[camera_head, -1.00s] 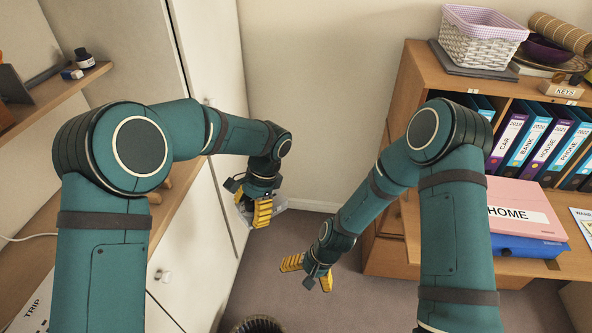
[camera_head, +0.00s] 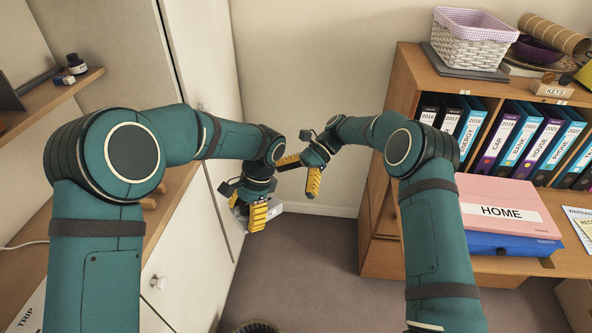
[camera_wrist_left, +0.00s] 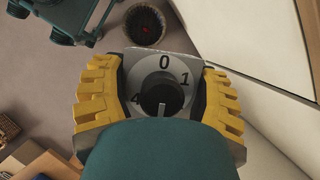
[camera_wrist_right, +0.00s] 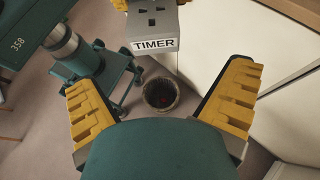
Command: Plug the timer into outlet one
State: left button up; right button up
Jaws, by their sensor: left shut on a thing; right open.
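The timer is a grey box, partly hidden by my left gripper (camera_head: 256,216) in the head view (camera_head: 275,210). The left wrist view shows its face (camera_wrist_left: 147,64) with a black dial (camera_wrist_left: 162,94) and the numbers 0, 1 and 4, between the two yellow fingers, which are shut on it. The right wrist view shows its TIMER label and socket holes (camera_wrist_right: 155,24) at the top, beyond the fingertips. My right gripper (camera_head: 300,174) is open and empty, a little above and right of the timer. Outlet one is not visible in any view.
A white cupboard (camera_head: 185,235) stands close left of the timer. A wooden bookcase (camera_head: 385,235) with binders and a pink HOME folder (camera_head: 500,200) is at right. A wastebasket (camera_wrist_right: 160,93) stands on the floor. The carpet between is clear.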

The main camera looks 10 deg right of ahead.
aim_at(267, 200)
jog(key=shift+g, duration=0.5)
jog(key=s+a, duration=0.1)
jog(key=a, duration=0.1)
jog(key=s+a+f, duration=0.1)
jog(key=s+a, duration=0.1)
jog(key=a, duration=0.1)
jog(key=s+a, duration=0.2)
jog(key=a, duration=0.1)
jog(key=shift+s+a+f, duration=0.1)
jog(key=shift+a+f, duration=0.05)
jog(key=shift+a, duration=0.1)
pick_arm(q)
jog(key=shift+d, duration=0.1)
pick_arm(e)
jog(key=c, duration=1.3)
pick_arm(q)
jog(key=o, duration=1.4)
jog(key=shift+r, duration=0.1)
